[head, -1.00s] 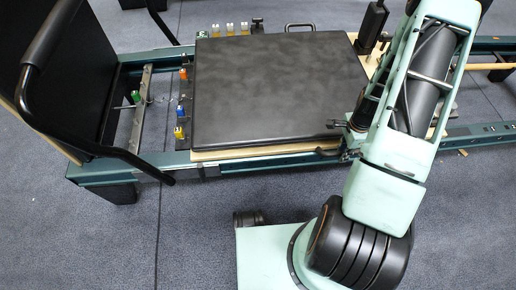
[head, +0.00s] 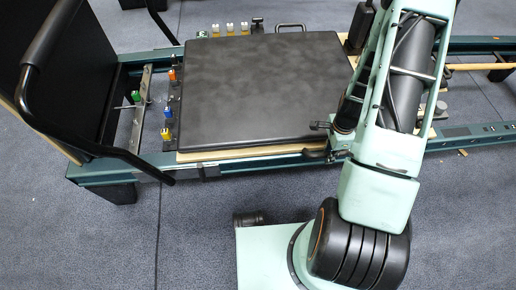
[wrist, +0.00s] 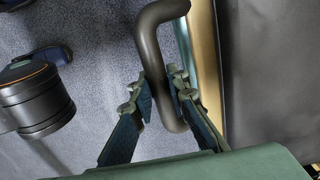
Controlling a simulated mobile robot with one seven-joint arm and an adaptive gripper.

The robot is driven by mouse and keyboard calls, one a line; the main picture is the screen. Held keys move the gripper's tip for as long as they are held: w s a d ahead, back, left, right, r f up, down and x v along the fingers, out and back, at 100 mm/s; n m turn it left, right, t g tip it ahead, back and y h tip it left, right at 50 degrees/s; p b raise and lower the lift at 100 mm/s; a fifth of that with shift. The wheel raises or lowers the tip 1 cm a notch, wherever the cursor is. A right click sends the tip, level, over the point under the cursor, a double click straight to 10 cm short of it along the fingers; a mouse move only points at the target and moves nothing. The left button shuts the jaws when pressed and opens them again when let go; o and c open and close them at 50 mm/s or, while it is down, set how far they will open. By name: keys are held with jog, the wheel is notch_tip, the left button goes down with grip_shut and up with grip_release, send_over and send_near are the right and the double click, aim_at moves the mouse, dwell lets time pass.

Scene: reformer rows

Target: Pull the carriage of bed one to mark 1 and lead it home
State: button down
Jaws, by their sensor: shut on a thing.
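The carriage (head: 262,90) of the reformer bed is a black padded slab on a pale wooden base. It sits on the green rails (head: 130,170) in the head view. My gripper (wrist: 163,98) is shut on the dark curved handle (wrist: 150,42) at the carriage's side, with one finger on each side of the bar in the wrist view. The carriage's dark edge (wrist: 270,70) shows at the right there. In the head view my arm partly hides the gripper at the carriage's near right corner. I cannot make out mark 1.
A black upright board (head: 62,75) with a black bar stands at the bed's left end. Coloured spring ends, including a green one (head: 136,97) and a yellow one (head: 166,134), lie between it and the carriage. Another handle (head: 290,27) is on the far side. Carpet (head: 200,235) is open in front.

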aim_at(320, 154)
jog(key=shift+s+a, duration=0.1)
jog(key=shift+a, duration=1.7)
jog(key=c, duration=1.8)
grip_release()
jog(key=shift+c, duration=0.2)
jog(key=shift+o, duration=0.2)
jog(key=shift+r, duration=0.1)
jog(key=shift+r+p, duration=0.25)
jog(key=shift+p, duration=0.05)
notch_tip(320, 154, up, 8)
jog(key=p, duration=0.6)
jog(key=shift+r, duration=0.25)
jog(key=shift+f, duration=0.1)
